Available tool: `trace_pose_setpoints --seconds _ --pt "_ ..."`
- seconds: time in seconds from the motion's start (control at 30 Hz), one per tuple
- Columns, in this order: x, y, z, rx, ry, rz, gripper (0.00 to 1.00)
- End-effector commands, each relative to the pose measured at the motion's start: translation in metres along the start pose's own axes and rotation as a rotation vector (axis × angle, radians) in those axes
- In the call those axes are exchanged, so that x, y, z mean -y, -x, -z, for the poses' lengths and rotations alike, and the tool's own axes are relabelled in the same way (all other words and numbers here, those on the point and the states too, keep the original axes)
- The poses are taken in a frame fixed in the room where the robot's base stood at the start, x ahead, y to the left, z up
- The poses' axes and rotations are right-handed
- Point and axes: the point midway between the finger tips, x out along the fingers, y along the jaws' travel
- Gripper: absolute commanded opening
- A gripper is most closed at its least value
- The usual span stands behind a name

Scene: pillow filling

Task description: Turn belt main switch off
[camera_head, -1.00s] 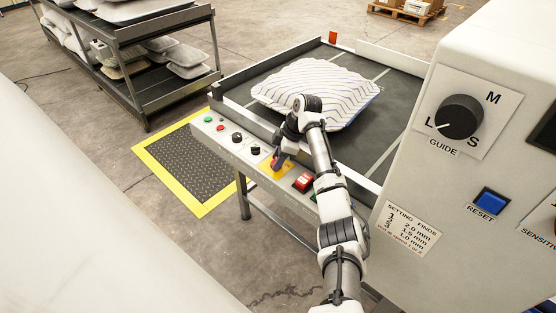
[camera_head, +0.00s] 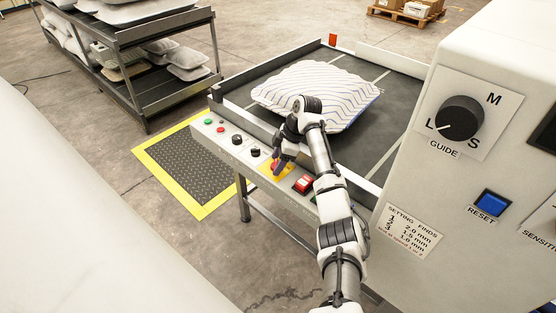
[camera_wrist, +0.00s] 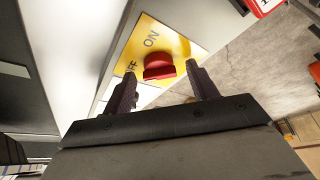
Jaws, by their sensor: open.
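The belt main switch is a red rotary knob (camera_wrist: 160,67) on a yellow plate (camera_wrist: 177,40) in the wrist view. The plate reads "ON" above the knob and a partly hidden "OFF" to its left. My gripper (camera_wrist: 163,85) is open, with one dark finger on each side of the knob and near it. I cannot tell whether the fingers touch it. In the head view my gripper (camera_head: 281,163) is over the yellow plate on the belt's front panel (camera_head: 232,149), and the red knob (camera_head: 275,168) is partly hidden by it.
A striped pillow (camera_head: 315,90) lies on the dark belt (camera_head: 375,110) behind my arm. A red rocker switch (camera_head: 303,184) sits right of the yellow plate. Black knobs (camera_head: 237,139) sit to its left. A white machine cabinet (camera_head: 460,170) stands close on the right.

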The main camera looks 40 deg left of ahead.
Motion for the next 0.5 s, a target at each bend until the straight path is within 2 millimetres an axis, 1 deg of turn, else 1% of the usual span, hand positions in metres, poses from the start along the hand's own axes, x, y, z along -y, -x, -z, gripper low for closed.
trace_pose_setpoints --seconds 0.13,0.23,0.37,0.5 --pt "0.000 0.004 0.000 0.000 0.000 -0.001 0.58" --pt "-0.001 0.016 -0.001 0.000 0.000 -0.005 0.58" --pt "-0.001 0.041 -0.001 0.002 0.001 -0.005 0.58" --pt "-0.001 0.074 -0.001 0.001 0.001 -0.004 0.58"
